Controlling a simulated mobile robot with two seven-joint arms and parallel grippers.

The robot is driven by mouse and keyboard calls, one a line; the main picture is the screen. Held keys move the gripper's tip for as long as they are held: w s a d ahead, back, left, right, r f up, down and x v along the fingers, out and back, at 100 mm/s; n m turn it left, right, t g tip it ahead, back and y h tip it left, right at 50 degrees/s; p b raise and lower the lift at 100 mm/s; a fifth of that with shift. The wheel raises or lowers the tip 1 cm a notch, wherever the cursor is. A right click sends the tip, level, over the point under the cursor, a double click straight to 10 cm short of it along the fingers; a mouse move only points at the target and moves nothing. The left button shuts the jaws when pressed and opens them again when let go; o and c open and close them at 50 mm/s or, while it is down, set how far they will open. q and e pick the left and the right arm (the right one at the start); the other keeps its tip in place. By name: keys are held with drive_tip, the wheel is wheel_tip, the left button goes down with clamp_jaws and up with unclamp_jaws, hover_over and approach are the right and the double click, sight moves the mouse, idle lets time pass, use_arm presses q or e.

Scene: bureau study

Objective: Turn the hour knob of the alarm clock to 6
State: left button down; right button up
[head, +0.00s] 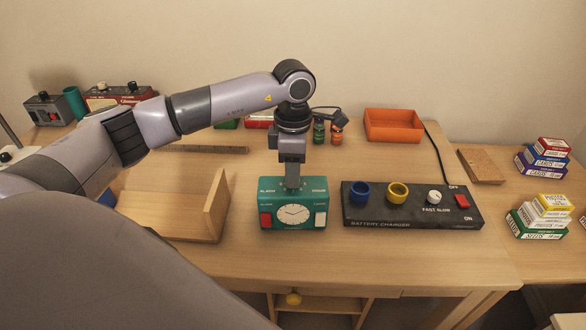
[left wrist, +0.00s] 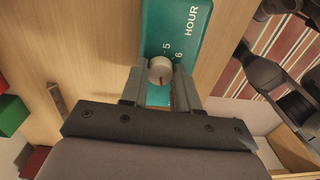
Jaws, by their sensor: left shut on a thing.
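The teal alarm clock (head: 275,221) stands on the desk, its white dial facing me, a red button at the left and a white one at the right. My left gripper (head: 292,184) points straight down onto its top. In the left wrist view the grey hour knob (left wrist: 160,68) sits between the fingertips of my left gripper (left wrist: 160,76), which is shut on it. A red pointer mark shows on the knob, toward the gripper side. The labels HOUR, 5 and 6 show beside the knob; other numbers are hidden. My right gripper is not in view.
A black battery charger (head: 378,217) with blue and yellow rings stands just right of the clock. A wooden stand (head: 170,212) is to the left. An orange tray (head: 393,125) and small jars (head: 337,134) are behind. The desk in front of the clock is clear.

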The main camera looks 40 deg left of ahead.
use_arm(q)
drive_tip(key=n, duration=1.1)
drive_tip(key=shift+n+p, duration=0.4)
drive_tip(key=n+p, duration=0.1)
drive_tip(key=n, duration=0.4)
drive_tip(key=shift+t, duration=0.3)
drive_tip(key=n+p, duration=0.1)
drive_tip(key=n, duration=0.5)
drive_tip(key=shift+s, duration=0.1)
drive_tip(key=shift+n, duration=0.4)
drive_tip(key=c, duration=0.8)
unclamp_jaws()
